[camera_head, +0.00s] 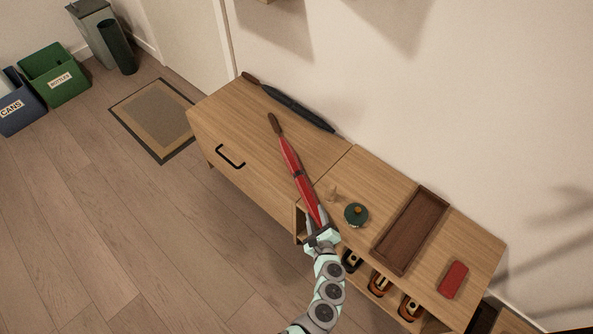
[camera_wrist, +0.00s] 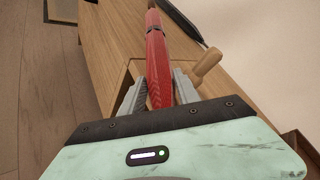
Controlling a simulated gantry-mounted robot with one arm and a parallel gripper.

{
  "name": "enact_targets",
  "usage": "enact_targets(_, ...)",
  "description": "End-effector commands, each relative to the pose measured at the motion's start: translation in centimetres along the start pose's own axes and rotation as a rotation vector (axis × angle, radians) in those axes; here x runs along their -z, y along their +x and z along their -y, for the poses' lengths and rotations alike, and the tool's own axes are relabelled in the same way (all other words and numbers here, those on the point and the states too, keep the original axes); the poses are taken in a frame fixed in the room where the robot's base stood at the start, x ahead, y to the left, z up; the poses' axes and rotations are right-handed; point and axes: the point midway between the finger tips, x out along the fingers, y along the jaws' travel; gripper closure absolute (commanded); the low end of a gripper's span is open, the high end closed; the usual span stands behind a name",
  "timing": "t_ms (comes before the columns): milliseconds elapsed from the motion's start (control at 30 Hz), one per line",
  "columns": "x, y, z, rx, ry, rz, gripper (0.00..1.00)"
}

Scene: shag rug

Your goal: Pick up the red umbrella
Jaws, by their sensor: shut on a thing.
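The red umbrella (camera_head: 298,176) is long and folded, with a brown handle at its far end. It reaches from my gripper (camera_head: 320,234) toward the upper left, over the wooden cabinet top. In the wrist view the umbrella (camera_wrist: 158,57) runs up the middle, between the two grey fingers of my gripper (camera_wrist: 160,88). The fingers are shut on it near its lower end. I cannot tell for certain whether the umbrella is clear of the cabinet top or touches it.
A dark umbrella (camera_head: 292,104) lies along the cabinet's (camera_head: 237,121) back edge. A small wooden object (camera_head: 332,193), a round green item (camera_head: 356,214), a brown tray (camera_head: 441,204) and a red case (camera_head: 453,279) sit to the right. Shoes (camera_head: 380,283) fill the shelf below.

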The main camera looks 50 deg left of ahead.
Motion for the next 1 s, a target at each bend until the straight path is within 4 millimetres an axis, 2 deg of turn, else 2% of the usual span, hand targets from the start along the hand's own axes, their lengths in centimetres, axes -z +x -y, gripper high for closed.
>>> enact_targets(33, 0.01, -0.01, -0.02, 0.000, 0.000, 0.000, 0.71)
enact_targets(400, 0.01, -0.01, -0.03, 0.000, 0.000, 0.000, 1.00)
enact_targets(1000, -0.53, -0.19, 0.43, 0.001, 0.001, 0.002, 1.00)
